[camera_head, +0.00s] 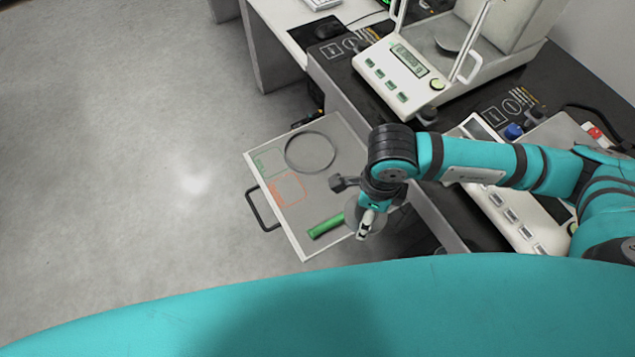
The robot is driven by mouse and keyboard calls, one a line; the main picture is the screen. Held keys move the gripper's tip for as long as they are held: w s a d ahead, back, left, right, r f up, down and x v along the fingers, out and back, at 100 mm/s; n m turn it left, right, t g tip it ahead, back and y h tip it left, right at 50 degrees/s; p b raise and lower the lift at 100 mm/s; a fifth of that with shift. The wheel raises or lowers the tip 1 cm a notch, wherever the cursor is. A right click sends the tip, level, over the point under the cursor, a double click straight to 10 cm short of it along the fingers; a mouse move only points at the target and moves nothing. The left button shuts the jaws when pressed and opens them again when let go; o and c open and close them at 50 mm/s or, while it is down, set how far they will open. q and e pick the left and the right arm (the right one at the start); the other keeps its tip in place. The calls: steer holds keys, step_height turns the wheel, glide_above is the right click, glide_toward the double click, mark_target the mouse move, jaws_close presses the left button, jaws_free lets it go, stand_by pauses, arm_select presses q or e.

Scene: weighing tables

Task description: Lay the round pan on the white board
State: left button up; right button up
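The white board (318,188) is a pale slab with a dark handle on its left edge, jutting out over the floor. A thin dark circle (310,152) shows on its far part, with a green and an orange outline beside it. My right gripper (366,224) is above the board's near right corner. I cannot tell the gap between pan and board. My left gripper is out of view.
A white balance (405,75) stands on the dark table behind. Another device (517,215) is under my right arm. Open floor lies left.

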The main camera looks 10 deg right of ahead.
step_height(320, 180, down, 5)
steer(key=s+m+b, duration=0.1)
steer(key=s+m, duration=0.1)
steer(key=m, duration=0.4)
steer(key=m+p, duration=0.1)
steer(key=p, duration=0.1)
glide_above(347, 178)
steer(key=s, duration=0.2)
steer(key=shift+a+f, duration=0.3)
steer(key=shift+f, duration=0.6)
steer(key=f, duration=0.3)
steer(key=shift+w+p, duration=0.25)
steer(key=shift+p, duration=0.1)
steer(key=shift+f, duration=0.3)
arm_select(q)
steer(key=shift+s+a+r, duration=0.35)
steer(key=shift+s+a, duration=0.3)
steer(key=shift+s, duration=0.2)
